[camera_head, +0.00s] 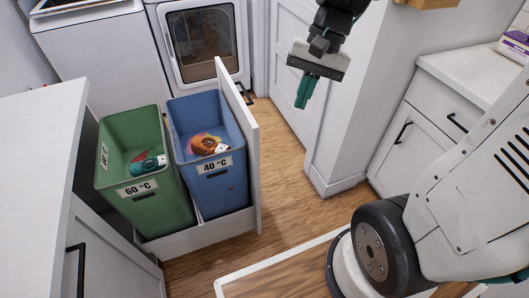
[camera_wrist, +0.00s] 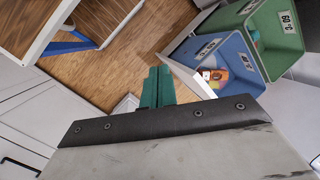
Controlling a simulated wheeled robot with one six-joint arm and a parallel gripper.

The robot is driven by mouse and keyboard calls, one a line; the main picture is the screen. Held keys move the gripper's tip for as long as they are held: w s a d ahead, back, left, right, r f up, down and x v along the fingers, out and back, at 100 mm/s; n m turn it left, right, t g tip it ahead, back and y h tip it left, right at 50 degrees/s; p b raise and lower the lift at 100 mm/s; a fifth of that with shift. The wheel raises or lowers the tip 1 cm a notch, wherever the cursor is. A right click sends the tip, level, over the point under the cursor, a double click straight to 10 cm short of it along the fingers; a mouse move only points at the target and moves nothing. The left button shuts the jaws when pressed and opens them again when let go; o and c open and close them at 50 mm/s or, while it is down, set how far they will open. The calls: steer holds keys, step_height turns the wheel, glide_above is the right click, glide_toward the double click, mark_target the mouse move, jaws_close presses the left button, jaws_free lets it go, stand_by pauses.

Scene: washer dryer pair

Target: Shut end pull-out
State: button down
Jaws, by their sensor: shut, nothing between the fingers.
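The end pull-out (camera_head: 245,140) stands open at the end of the white counter, its white front panel facing right in the head view. It carries a green bin (camera_head: 148,205) marked 60 °C and a blue bin (camera_head: 214,180) marked 40 °C, each with some laundry inside. In the wrist view the panel (camera_wrist: 187,76) shows as a pale edge beside the blue bin (camera_wrist: 216,70). My gripper (camera_head: 305,92) hangs above the floor, right of the panel and apart from it. Its green fingers (camera_wrist: 157,88) are together and empty.
A white counter (camera_head: 40,130) stands at the left. A washer and a dryer (camera_head: 205,45) stand behind the bins. A white wall corner (camera_head: 345,110) and a cabinet (camera_head: 425,135) stand at the right. Wooden floor (camera_head: 285,185) is clear between panel and wall.

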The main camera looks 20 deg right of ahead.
steer(key=w+d+f+m+y, duration=0.25)
steer(key=w+f+m, duration=0.2)
steer(key=f, duration=0.45)
steer(key=w+d+f+m+t+y, duration=0.1)
steer(key=w+d+f+m, duration=0.2)
steer(key=w+f, duration=0.35)
steer(key=w+d+f+m+y, duration=0.2)
steer(key=w+d+f+m, duration=0.15)
steer(key=f, duration=0.65)
steer(key=a+f+m, duration=0.1)
steer(key=a+f, duration=0.6)
steer(key=a, duration=0.4)
steer(key=shift+a+f, duration=0.3)
steer(key=shift+f, duration=0.05)
steer(key=shift+w, duration=0.1)
